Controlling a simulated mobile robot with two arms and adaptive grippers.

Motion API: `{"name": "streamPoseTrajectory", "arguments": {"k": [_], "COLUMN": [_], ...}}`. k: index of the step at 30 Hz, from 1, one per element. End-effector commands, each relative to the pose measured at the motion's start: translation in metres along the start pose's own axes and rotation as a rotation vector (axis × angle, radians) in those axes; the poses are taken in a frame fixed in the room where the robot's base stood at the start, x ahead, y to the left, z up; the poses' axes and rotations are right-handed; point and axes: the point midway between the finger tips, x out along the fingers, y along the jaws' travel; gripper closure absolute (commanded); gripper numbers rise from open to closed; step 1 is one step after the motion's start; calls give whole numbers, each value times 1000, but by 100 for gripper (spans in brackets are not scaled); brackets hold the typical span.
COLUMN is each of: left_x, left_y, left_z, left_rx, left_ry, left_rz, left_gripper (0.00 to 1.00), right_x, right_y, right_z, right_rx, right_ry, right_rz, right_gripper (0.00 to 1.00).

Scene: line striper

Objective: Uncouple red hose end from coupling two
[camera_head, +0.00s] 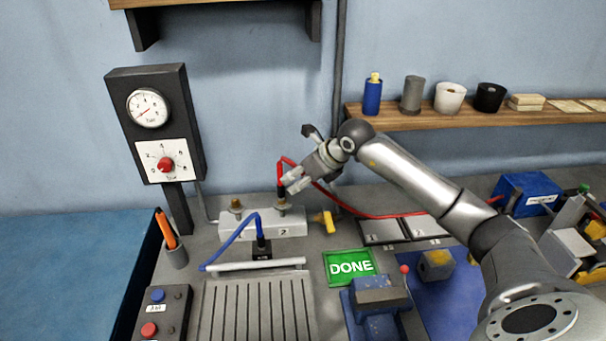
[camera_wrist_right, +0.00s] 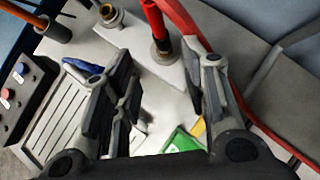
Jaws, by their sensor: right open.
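The red hose end (camera_head: 280,188) stands upright on coupling two (camera_head: 282,208), on the light grey block (camera_head: 262,225) marked 2. In the right wrist view, the red hose end (camera_wrist_right: 156,27) has a black lower part and meets the brass of coupling two (camera_wrist_right: 163,54). My right gripper (camera_head: 293,186) is close beside the hose end. In the right wrist view, my right gripper (camera_wrist_right: 160,68) is open, with the hose end seen in the gap beyond its fingertips. It appears not to grip anything. My left gripper is out of view.
Coupling one (camera_head: 236,205) is bare on the same block. A blue hose (camera_head: 232,238) lies in front, with a yellow handle (camera_head: 324,222) to the right. The red hose (camera_head: 375,216) trails right along the wall. A gauge post (camera_head: 160,125) stands left. A green DONE pad (camera_head: 350,267) lies in front.

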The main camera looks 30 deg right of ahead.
Motion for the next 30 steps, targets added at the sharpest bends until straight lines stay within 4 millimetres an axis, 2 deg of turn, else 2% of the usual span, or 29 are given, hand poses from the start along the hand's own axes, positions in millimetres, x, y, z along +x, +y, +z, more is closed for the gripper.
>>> {"name": "streamPoseTrajectory", "arguments": {"k": [3,6,10,15,20,30], "left_x": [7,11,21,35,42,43], "left_y": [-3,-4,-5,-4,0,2], "left_z": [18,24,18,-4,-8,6], "left_rx": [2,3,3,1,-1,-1], "left_ry": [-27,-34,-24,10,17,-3], "left_rz": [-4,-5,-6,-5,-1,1], "left_gripper": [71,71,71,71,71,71], "right_x": [18,30,47,64,74,78], "right_y": [1,0,0,0,1,0], "right_z": [-2,-2,-3,-2,-1,0], "right_rx": [2,2,1,0,0,0], "right_ry": [1,0,0,-1,-1,1], "right_rz": [2,2,0,0,1,0], "right_gripper": [59,59,59,59,59,59]}}
